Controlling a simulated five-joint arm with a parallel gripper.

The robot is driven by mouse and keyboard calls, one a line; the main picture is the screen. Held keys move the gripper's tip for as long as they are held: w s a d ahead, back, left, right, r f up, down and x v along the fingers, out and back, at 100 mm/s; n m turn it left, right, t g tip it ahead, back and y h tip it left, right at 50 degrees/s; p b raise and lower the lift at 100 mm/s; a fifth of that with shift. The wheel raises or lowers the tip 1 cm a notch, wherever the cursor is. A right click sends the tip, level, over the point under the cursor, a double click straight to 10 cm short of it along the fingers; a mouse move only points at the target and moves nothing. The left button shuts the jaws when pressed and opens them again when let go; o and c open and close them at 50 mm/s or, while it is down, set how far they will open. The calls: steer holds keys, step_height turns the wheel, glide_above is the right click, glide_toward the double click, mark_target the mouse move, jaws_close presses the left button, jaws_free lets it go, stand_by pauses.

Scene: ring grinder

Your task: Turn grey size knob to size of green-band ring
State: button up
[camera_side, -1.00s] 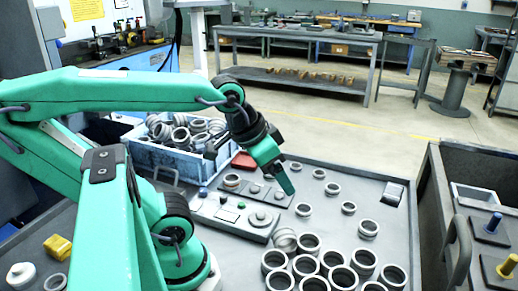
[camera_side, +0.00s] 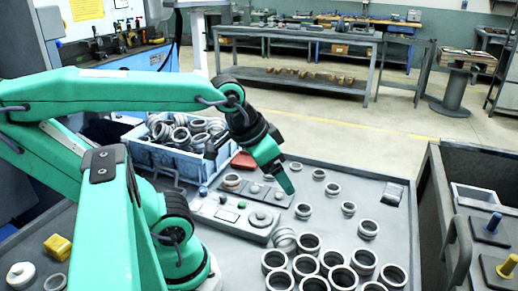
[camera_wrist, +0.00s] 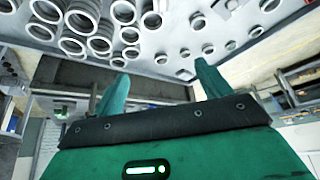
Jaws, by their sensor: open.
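A grey round knob (camera_side: 261,216) sits at the right end of the low grey control box (camera_side: 228,222) in the side view. I cannot make out a green band on any ring.
Several bare metal rings (camera_side: 308,243) cover the table's front right. A blue crate (camera_side: 180,160) full of rings stands behind the box. A small plate with knobs (camera_side: 267,190) lies close to my gripper. A grey bin (camera_side: 432,200) stands beyond the table's right edge.

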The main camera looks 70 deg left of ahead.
steer(key=shift+c, duration=0.5)
steer(key=shift+a, duration=0.15)
steer(key=c, duration=0.7)
steer(key=shift+o, duration=0.2)
steer(key=n+g, duration=0.4)
steer(key=g, duration=0.2)
glide_above(224, 196)
step_height(224, 196, down, 13)
steer(key=shift+a+r, duration=0.1)
steer(key=shift+a, duration=0.05)
steer(key=shift+f, duration=3.9)
steer(key=shift+c, duration=0.2)
